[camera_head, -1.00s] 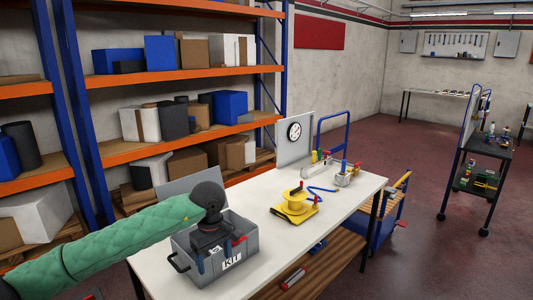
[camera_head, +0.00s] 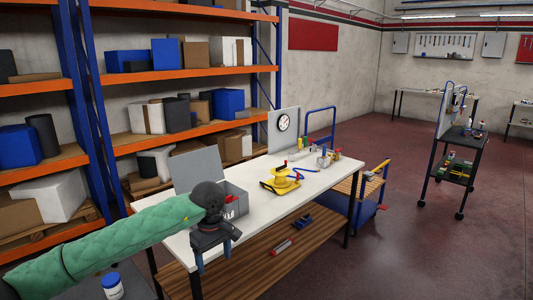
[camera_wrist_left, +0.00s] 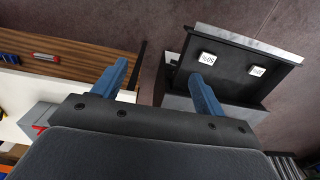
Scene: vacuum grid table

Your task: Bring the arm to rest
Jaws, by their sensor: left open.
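My left arm, in a green sleeve, comes in from the left in the head view. Its gripper (camera_head: 214,258) hangs in front of the near edge of the white table (camera_head: 320,184), fingers pointing down. In the left wrist view the two blue fingers (camera_wrist_left: 158,88) are spread apart with nothing between them. My right gripper does not show.
A yellow reel (camera_head: 281,180) and small tools lie farther along the tabletop. A wooden lower shelf (camera_head: 275,247) is under it. Orange shelving stands behind. A white jar with a blue lid (camera_head: 112,287) is at lower left.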

